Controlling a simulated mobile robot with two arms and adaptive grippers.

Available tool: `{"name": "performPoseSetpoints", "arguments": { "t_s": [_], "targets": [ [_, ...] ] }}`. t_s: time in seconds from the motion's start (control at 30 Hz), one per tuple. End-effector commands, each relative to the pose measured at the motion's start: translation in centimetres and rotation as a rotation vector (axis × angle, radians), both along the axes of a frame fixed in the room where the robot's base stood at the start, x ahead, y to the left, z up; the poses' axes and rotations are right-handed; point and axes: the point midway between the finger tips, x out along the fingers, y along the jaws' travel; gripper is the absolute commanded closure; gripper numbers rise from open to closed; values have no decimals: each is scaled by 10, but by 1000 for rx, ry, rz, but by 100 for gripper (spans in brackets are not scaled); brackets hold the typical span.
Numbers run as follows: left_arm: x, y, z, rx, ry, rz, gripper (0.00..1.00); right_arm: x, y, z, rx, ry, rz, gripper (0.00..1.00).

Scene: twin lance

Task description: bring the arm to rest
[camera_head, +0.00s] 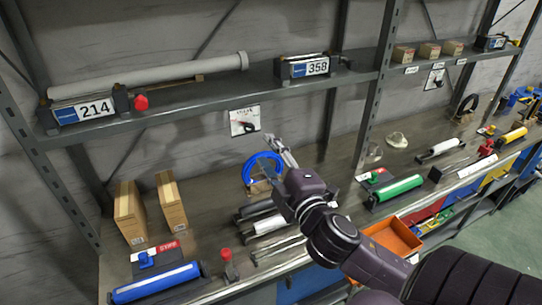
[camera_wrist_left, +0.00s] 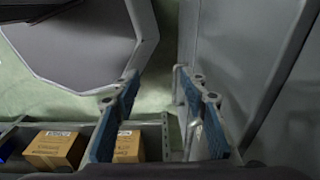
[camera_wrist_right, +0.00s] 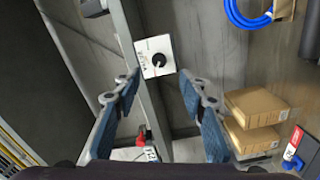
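My right arm reaches in from the lower right in the head view, and its dark gripper (camera_head: 281,150) is raised over the workbench near the blue ring. In the right wrist view the right gripper's blue-padded fingers (camera_wrist_right: 159,75) are spread wide with nothing between them. My left gripper (camera_wrist_left: 154,76) shows only in the left wrist view. Its fingers are apart and empty, above a green floor and grey panels. The left arm does not show in the head view.
The bench (camera_head: 205,222) holds a blue ring (camera_head: 248,165), cardboard boxes (camera_head: 130,213), a blue cylinder (camera_head: 156,283), a green cylinder (camera_head: 398,188) and an orange bin (camera_head: 393,238). An upper shelf (camera_head: 210,95) carries a long grey tube (camera_head: 150,75). In the left wrist view, boxes (camera_wrist_left: 55,149) stand below the gripper.

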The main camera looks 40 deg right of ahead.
Motion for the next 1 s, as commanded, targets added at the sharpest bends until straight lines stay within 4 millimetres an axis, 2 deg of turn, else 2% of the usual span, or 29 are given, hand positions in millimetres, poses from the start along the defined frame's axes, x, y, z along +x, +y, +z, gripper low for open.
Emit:
{"name": "performPoseSetpoints", "arguments": {
  "t_s": [0.2, 0.77, 0.87, 0.97, 1.0],
  "targets": [
    [0, 0, 0, 0, 0, 0, 60, -11, 2, 0, 0, 0, -1, 61],
    [0, -1, 0, -1, 0, 0, 60, -11, 2, 0, 2, 1, -2, 61],
    [0, -1, 0, -1, 0, 0, 60, -14, 0, -13, 47, 30, -21, 61],
    [0, -1, 0, -1, 0, 0, 60, -25, -3, -54, 181, 122, -77, 61],
    [0, -1, 0, -1, 0, 0, 60, -33, -2, -77, 257, 175, -112, 61]
  ]
}}
